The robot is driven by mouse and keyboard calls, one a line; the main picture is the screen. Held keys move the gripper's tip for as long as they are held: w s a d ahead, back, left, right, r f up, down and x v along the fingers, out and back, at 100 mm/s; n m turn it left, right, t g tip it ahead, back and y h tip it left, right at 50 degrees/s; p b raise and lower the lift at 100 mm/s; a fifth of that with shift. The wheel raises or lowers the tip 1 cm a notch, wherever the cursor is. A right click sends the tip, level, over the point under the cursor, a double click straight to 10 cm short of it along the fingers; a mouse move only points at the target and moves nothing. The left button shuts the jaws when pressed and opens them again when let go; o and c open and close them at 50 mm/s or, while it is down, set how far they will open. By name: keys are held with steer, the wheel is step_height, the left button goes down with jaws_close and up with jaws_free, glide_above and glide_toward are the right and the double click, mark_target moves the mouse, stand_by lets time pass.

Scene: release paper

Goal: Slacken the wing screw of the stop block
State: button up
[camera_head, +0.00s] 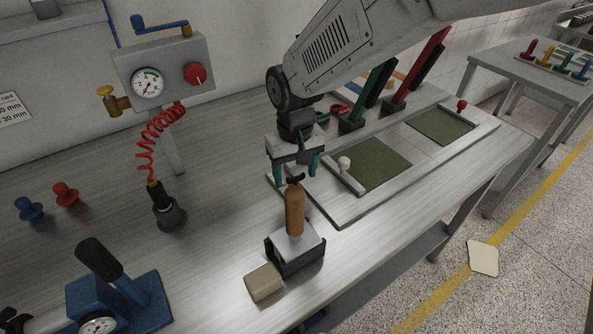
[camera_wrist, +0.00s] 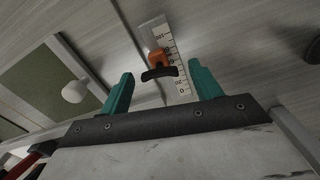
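The stop block (camera_wrist: 158,56) is orange and sits on a white scale strip (camera_wrist: 178,80) with black marks and numbers. Its black wing screw (camera_wrist: 160,74) spreads sideways, a little tilted in the wrist view. My gripper (camera_wrist: 163,88) is open, with one teal finger on each side of the wing screw and a clear gap to both. In the head view my gripper (camera_head: 295,170) points down over the bench. A small black piece between its fingers there looks like the wing screw (camera_head: 296,178). The stop block is mostly hidden there behind a brown handle.
The brown handle (camera_head: 294,210) stands upright on a dark block in front of my gripper. A tan block (camera_head: 263,283) lies beside it. A white knob (camera_head: 344,163) and green panels (camera_head: 372,165) are to the right. A coiled red hose (camera_head: 150,140) hangs left. The bench between is clear.

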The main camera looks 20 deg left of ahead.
step_height(320, 180, up, 8)
steer(key=shift+f, duration=0.1)
stand_by(0.4)
steer(key=s+d+r+m, duration=0.2)
steer(key=s+d, duration=0.4)
steer(key=d, duration=0.7)
steer(key=s+d+r+m+t, duration=0.1)
steer(key=s+d+r+m, duration=0.2)
steer(key=s+d, duration=0.4)
steer(key=s+d+r+m, duration=0.3)
steer(key=s+d, duration=0.3)
steer(key=d, duration=1.5)
steer(key=shift+s+r, duration=0.2)
steer(key=shift+r, duration=0.1)
